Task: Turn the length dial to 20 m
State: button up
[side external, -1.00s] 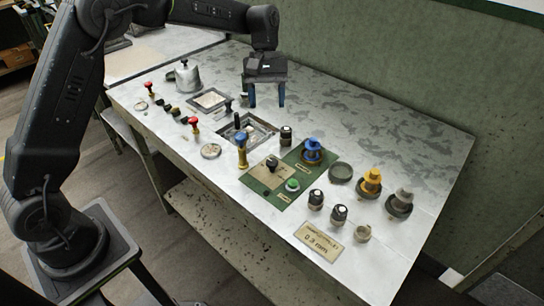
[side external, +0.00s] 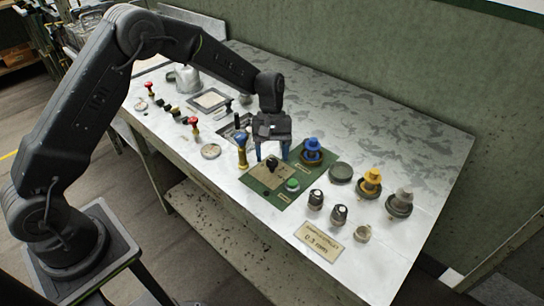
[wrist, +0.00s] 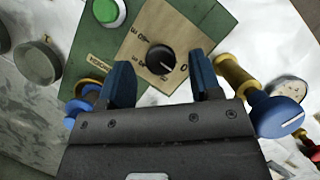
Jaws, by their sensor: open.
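The length dial is a black round knob (side external: 272,162) on a beige plate in the green panel. In the wrist view the knob (wrist: 161,58) carries a light pointer mark that seems to face the "0" at its right. Other plate labels are upside down and hard to read. My gripper (side external: 271,152) is open and empty, pointing down with its blue fingers above the dial plate. In the wrist view the fingers of my gripper (wrist: 160,66) lie on either side of the knob, apart from it.
A yellow post with a blue top (side external: 242,150) stands close left of my gripper, and a blue spool (side external: 312,150) close right. A green button (side external: 293,185) sits near the dial. Dark knobs (side external: 338,214) and yellow and grey spools stand farther right. The table's back is clear.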

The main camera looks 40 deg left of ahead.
jog(key=shift+s+d+f, duration=0.15)
jog(key=shift+s+f, duration=0.05)
jog(key=shift+f, duration=0.4)
jog(key=c, duration=0.9)
jog(key=shift+m, duration=0.4)
jog(key=m+y, duration=0.1)
jog(key=m, duration=0.2)
jog(key=m+g+y, duration=0.1)
jog(key=m, duration=0.1)
jog(key=shift+w+d+m, duration=0.1)
jog(key=shift+d+m, duration=0.05)
jog(key=shift+m, duration=0.25)
jog(key=m+y, duration=0.2)
jog(key=m, duration=0.3)
